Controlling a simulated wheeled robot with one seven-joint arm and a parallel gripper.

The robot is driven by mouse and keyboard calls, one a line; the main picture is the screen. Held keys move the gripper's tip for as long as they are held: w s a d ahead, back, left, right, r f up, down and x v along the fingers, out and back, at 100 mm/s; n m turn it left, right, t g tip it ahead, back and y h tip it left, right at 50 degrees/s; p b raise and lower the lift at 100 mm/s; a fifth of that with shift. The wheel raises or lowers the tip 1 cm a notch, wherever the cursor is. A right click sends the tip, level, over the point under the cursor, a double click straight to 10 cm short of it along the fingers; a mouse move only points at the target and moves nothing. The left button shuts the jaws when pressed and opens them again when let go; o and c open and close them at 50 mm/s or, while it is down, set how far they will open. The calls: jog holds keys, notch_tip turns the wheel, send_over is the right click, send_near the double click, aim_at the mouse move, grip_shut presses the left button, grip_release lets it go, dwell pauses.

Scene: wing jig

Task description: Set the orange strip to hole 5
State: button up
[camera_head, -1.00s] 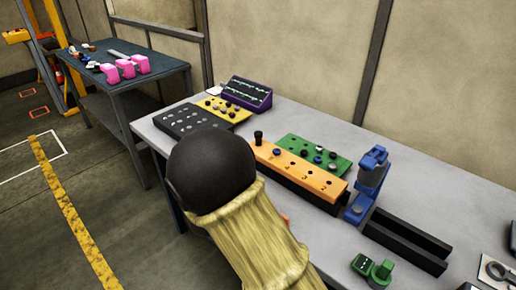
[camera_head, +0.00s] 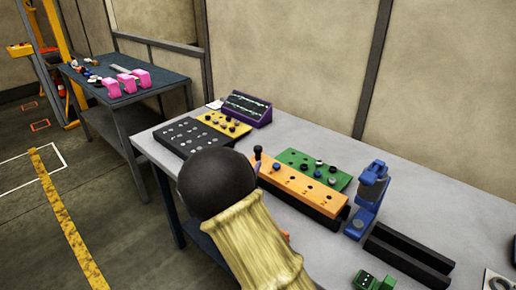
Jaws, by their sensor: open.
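The orange strip (camera_head: 300,188) lies along a dark bar on the grey bench, in the middle of the view. It has a row of dark holes with small marks that are too small to read. A dark upright peg (camera_head: 258,153) stands at its far left end. My own arm, with a black rounded joint and a yellowish sleeve, covers the area in front of the strip's left end. My gripper is not visible; the arm hides that area.
A green board (camera_head: 312,168) with knobs lies behind the strip, and a blue fixture (camera_head: 368,195) stands at its right end. Dark rails (camera_head: 408,250) lie further right. A black board (camera_head: 180,135), yellow board (camera_head: 222,122) and purple rack (camera_head: 246,107) are at the left.

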aim_at(257, 151)
jog(key=x, duration=1)
jog(key=shift+p, duration=0.35)
grip_shut()
